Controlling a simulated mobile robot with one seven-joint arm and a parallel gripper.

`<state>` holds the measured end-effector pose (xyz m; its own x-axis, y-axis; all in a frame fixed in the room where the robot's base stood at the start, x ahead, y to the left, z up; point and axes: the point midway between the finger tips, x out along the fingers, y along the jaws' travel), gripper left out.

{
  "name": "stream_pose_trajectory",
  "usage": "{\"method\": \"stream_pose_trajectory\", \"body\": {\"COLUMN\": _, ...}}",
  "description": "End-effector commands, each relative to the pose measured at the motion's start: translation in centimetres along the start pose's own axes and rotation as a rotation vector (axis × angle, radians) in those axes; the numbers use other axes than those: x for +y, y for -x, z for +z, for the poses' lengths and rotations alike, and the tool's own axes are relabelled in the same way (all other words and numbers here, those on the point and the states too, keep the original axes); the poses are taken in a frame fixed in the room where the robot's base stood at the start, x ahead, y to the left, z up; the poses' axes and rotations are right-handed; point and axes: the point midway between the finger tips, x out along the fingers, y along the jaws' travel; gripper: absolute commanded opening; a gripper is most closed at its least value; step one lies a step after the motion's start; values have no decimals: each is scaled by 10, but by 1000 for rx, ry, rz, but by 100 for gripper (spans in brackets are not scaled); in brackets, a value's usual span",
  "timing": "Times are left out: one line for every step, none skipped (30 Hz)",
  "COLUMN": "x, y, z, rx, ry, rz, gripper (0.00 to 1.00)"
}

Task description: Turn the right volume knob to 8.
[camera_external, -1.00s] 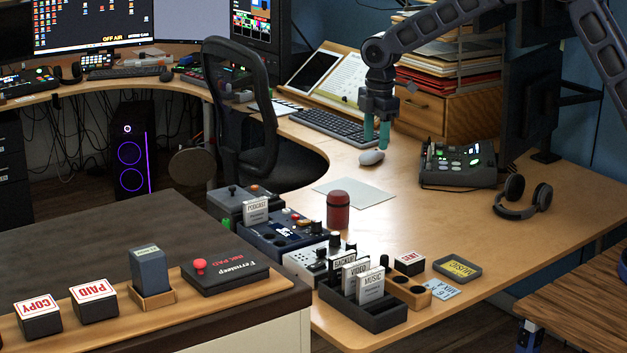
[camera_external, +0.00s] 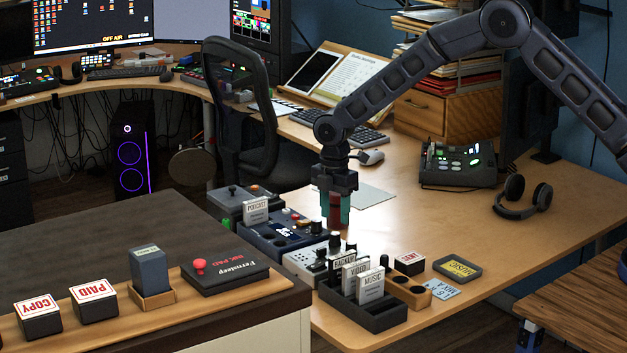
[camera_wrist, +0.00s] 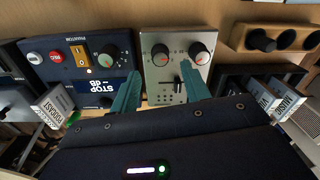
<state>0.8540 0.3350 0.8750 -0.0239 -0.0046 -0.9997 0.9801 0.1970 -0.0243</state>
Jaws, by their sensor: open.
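A silver panel (camera_wrist: 172,78) with two dark round knobs, a left one (camera_wrist: 160,55) and a right one (camera_wrist: 199,54), lies ahead in the wrist view, with a small dark lever below them. Lettering on the neighbouring box appears upside down, so I cannot tell which is the task's right knob. The knobs' numbers are too small to read. In the external view the silver panel (camera_external: 300,262) sits near the table's left edge. My gripper (camera_external: 334,220) is open and empty above and behind it. My fingers (camera_wrist: 158,82) are apart, the right one overlapping the panel.
A dark blue box (camera_wrist: 72,72) with buttons, an orange switch and a knob adjoins the panel. A card holder (camera_external: 362,312) and a wooden block with dark round pieces (camera_external: 427,294) stand close by. The right tabletop has free room.

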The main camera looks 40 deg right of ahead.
Motion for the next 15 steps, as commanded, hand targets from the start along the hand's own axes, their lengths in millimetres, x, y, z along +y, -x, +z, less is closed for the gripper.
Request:
{"method": "stream_pose_trajectory", "body": {"x": 0, "y": -10, "z": 0, "rx": -2, "ry": 0, "rz": -2, "gripper": 47}}
{"method": "stream_pose_trajectory", "body": {"x": 0, "y": -16, "z": 0, "rx": -2, "ry": 0, "rz": -1, "gripper": 47}}
{"method": "stream_pose_trajectory", "body": {"x": 0, "y": -22, "z": 0, "rx": -2, "ry": -1, "rz": -1, "gripper": 47}}
{"method": "stream_pose_trajectory", "body": {"x": 0, "y": -26, "z": 0, "rx": -1, "ry": -1, "rz": -1, "gripper": 47}}
{"method": "stream_pose_trajectory", "body": {"x": 0, "y": -31, "z": 0, "rx": -1, "ry": -1, "rz": -1, "gripper": 47}}
{"method": "stream_pose_trajectory", "body": {"x": 0, "y": -36, "z": 0, "rx": -1, "ry": -2, "rz": -1, "gripper": 47}}
{"method": "stream_pose_trajectory", "body": {"x": 0, "y": -40, "z": 0, "rx": 0, "ry": -2, "rz": -1, "gripper": 47}}
{"method": "stream_pose_trajectory", "body": {"x": 0, "y": -44, "z": 0, "rx": 0, "ry": -1, "rz": -1, "gripper": 47}}
{"method": "stream_pose_trajectory", "body": {"x": 0, "y": -48, "z": 1, "rx": -1, "ry": -1, "rz": -1, "gripper": 47}}
{"method": "stream_pose_trajectory", "body": {"x": 0, "y": -50, "z": 1, "rx": -1, "ry": -1, "rz": -1, "gripper": 47}}
{"method": "stream_pose_trajectory", "body": {"x": 0, "y": -52, "z": 1, "rx": -1, "ry": -1, "rz": 0, "gripper": 47}}
{"method": "stream_pose_trajectory", "body": {"x": 0, "y": -55, "z": 1, "rx": -1, "ry": -1, "rz": 0, "gripper": 47}}
{"method": "stream_pose_trajectory", "body": {"x": 0, "y": -56, "z": 1, "rx": -1, "ry": -1, "rz": 0, "gripper": 47}}
{"method": "stream_pose_trajectory", "body": {"x": 0, "y": -58, "z": 1, "rx": -1, "ry": -1, "rz": 1, "gripper": 47}}
{"method": "stream_pose_trajectory", "body": {"x": 0, "y": -59, "z": 1, "rx": -1, "ry": -1, "rz": 1, "gripper": 47}}
